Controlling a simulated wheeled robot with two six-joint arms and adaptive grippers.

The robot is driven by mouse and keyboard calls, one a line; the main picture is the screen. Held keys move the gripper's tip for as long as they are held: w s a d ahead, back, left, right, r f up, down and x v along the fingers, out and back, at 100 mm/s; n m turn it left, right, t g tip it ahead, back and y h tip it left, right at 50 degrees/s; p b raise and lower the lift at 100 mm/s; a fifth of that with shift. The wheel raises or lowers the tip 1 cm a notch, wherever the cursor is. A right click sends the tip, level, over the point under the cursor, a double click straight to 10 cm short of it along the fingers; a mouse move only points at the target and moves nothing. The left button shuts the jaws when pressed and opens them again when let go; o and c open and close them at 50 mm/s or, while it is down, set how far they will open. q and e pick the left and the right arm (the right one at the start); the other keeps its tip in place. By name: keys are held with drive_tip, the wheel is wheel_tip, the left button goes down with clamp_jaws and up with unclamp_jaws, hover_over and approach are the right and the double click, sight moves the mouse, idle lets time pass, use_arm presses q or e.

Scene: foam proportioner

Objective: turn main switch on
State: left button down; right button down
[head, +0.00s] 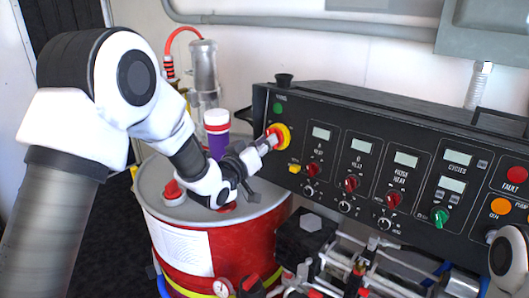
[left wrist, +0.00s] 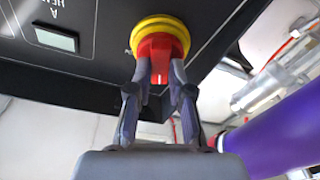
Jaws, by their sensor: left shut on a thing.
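The main switch is a red knob on a yellow round base (head: 284,136) at the left end of the black control panel (head: 330,112). In the left wrist view the red knob (left wrist: 160,55) sits in its yellow ring (left wrist: 138,32). My left gripper (head: 272,139) reaches the switch from the left, and its two fingers are shut on the red knob, one on each side. In the left wrist view the gripper (left wrist: 160,85) covers the knob's sides. The fingertips of my right gripper are not in view; only part of the right arm shows at the lower right edge.
A red drum (head: 232,245) with a grey lid stands below my left arm. A purple-and-white cylinder (head: 217,135) stands close beside the wrist. A green lamp (head: 277,108) and a small yellow button (head: 294,168) are near the switch. Pipes and valves fill the lower right.

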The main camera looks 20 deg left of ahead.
use_arm(q)
drive_tip(key=shift+w+a+r+m+g+h+b, duration=0.1)
drive_tip(key=shift+m+g+h+b, duration=0.25)
drive_tip(key=shift+m+h+b, duration=1.35)
drive_tip(key=shift+s+a+m+g+y+b, duration=0.25)
drive_tip(key=shift+m+b, duration=0.45)
drive_tip(key=shift+m, duration=2.4)
drive_tip(key=shift+w+d+r+m+g+h+b, duration=0.15)
drive_tip(key=shift+w+m+g+h+b, duration=0.2)
drive_tip(key=shift+m+h+b, duration=1.4)
drive_tip(key=shift+s+m+y+p, duration=0.1)
drive_tip(key=shift+m+y+p, duration=0.4)
drive_tip(key=shift+m+y, duration=0.4)
drive_tip(key=c, duration=1.1)
unclamp_jaws()
drive_tip(key=shift+f, duration=0.1)
drive_tip(key=shift+o, duration=0.2)
drive_tip(key=v, duration=1.1)
drive_tip(key=shift+s+a, duration=0.15)
drive_tip(key=shift+s, duration=0.05)
